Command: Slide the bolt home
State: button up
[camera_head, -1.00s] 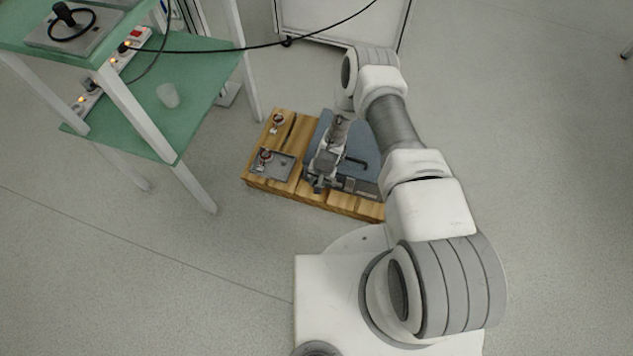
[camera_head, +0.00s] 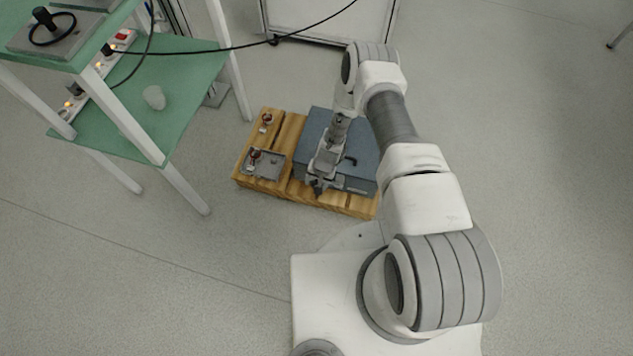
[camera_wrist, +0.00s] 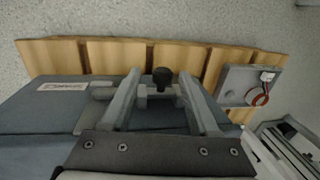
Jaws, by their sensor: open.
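The blue-grey box (camera_head: 362,172) stands on a wooden pallet (camera_head: 228,178), with a dark handle (camera_head: 350,160) on top. In the wrist view the box (camera_wrist: 45,112) has a white label at its far left. The bolt's black knob (camera_wrist: 162,77) stands up near the box's far edge, with a grey bar below it. My gripper (camera_wrist: 160,82) is open, its two fingers on either side of the knob with gaps. In the head view my gripper (camera_head: 317,189) is at the box's near left edge and hides the bolt there.

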jog(key=shift+r, duration=0.1)
notch_tip(320, 180, up, 17)
jog(key=s+d+p, duration=0.1)
jog(key=d+p, duration=0.1)
jog(key=p, duration=0.4)
jog(key=shift+d+p, duration=0.3)
jog(key=shift+p, duration=0.1)
